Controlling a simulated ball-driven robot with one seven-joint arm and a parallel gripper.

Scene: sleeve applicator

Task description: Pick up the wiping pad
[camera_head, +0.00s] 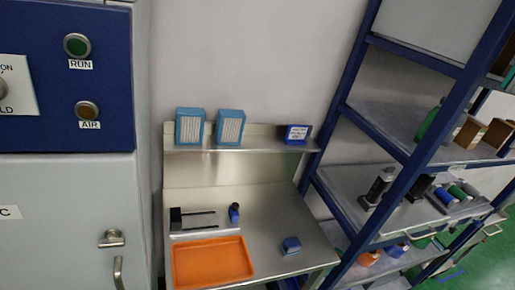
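A small blue block-like thing (291,245) lies on the right part of the steel bench top (262,220). It may be the wiping pad, but it is too small to tell for sure. No gripper that I can make out is in view, and nothing is seen touching the blue thing.
An orange tray (213,262) sits front left on the bench. Behind it are a black block with two dark rods (176,219) and a small blue bottle (234,212). Blue boxes (190,127) stand on the upper shelf. A blue-framed rack (400,150) stands right, a cabinet (70,210) left.

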